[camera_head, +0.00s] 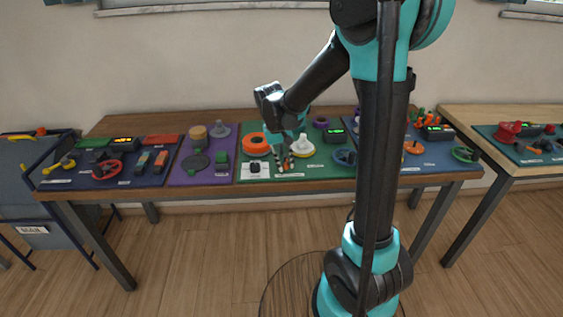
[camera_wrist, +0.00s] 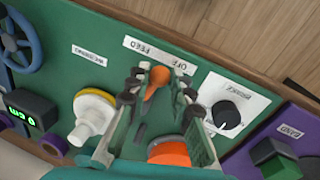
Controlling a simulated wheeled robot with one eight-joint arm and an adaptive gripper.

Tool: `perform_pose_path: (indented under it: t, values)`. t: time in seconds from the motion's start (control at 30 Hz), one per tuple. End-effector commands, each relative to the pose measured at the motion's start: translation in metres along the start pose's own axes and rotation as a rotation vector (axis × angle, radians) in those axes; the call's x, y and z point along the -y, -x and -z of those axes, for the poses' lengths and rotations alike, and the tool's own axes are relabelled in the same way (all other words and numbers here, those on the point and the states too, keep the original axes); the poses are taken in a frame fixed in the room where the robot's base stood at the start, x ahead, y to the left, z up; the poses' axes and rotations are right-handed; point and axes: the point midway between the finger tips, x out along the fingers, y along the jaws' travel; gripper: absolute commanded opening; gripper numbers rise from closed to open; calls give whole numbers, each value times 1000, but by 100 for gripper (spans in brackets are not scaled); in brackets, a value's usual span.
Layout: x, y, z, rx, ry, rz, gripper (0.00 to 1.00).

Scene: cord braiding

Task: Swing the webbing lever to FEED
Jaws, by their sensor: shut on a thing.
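The webbing lever has an orange knob (camera_wrist: 158,76) and stands on the green panel (camera_wrist: 62,70) in the wrist view. Its label plate (camera_wrist: 160,55) appears upside down, with FEED towards the left and OFF towards the right. The knob sits near the middle of the plate's length, so I cannot tell its exact setting. My gripper (camera_wrist: 158,88) has its fingers on either side of the knob and is shut on the lever. In the head view my gripper (camera_head: 285,164) is low over the green panel, and the lever is mostly hidden.
A white-and-yellow spool (camera_wrist: 92,115) and an orange ring (camera_wrist: 170,153) lie close to the fingers. A black dial (camera_wrist: 226,114) on a white plate is to the right, and a blue handwheel (camera_wrist: 20,45) is at the left. The wooden table edge (camera_wrist: 225,55) is beyond the label.

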Motion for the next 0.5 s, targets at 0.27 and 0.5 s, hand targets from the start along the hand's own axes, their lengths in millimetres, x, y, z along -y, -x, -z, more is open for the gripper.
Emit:
perform_pose_path:
  t: [0.27,0.5]
  values:
    - [-15,-3,-5,-51,254,-1,0]
    - [-27,-5,-5,-92,464,-1,0]
